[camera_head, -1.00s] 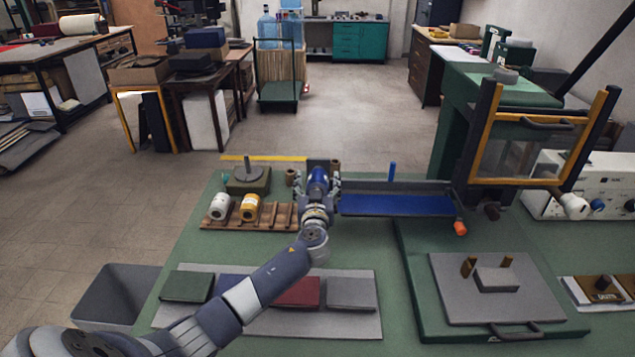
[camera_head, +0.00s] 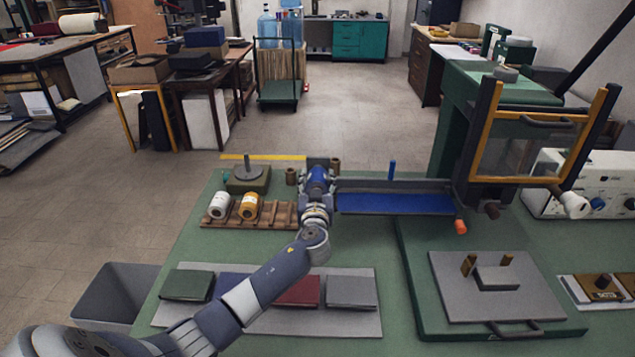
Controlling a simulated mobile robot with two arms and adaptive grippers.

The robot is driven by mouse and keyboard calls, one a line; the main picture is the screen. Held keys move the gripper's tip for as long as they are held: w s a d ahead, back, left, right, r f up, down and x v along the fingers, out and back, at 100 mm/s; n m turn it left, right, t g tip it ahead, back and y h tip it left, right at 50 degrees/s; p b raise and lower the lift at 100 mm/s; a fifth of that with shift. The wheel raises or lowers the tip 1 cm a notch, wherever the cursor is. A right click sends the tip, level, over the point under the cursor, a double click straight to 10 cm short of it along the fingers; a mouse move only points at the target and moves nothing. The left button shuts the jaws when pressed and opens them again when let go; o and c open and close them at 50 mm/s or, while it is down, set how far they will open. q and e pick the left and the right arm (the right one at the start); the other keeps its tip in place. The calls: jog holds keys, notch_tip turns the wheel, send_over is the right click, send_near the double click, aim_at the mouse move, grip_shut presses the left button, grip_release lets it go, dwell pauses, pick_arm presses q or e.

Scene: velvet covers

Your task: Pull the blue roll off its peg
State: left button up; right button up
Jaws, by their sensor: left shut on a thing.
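The blue roll (camera_head: 318,178) is at the far edge of the green bench, at the left end of a long blue-surfaced tray (camera_head: 395,204). My left gripper (camera_head: 318,184) is shut on the blue roll, with a finger on either side of it. The roll's peg is hidden behind the roll and gripper, so I cannot tell how far the roll sits on it. My right gripper is out of view.
A green block with a grey post (camera_head: 248,178) stands behind the rack. Several covers lie on a grey mat (camera_head: 360,323) under my left arm. A framed press (camera_head: 530,145) stands right of the tray. A grey bin (camera_head: 116,294) is at the bench's left.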

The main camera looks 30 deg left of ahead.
aim_at(317, 187)
pick_arm(q)
jog(key=shift+s+d, duration=0.1)
jog(key=shift+p+v, duration=0.3)
jog(key=shift+v, duration=1.45)
jog(key=r+v, duration=0.1)
jog(key=v, duration=1)
jog(key=shift+s+r, duration=0.15)
jog(key=shift+r, duration=0.1)
jog(key=b+v, duration=0.1)
jog(key=v, duration=0.4)
jog(key=shift+s+f, duration=0.1)
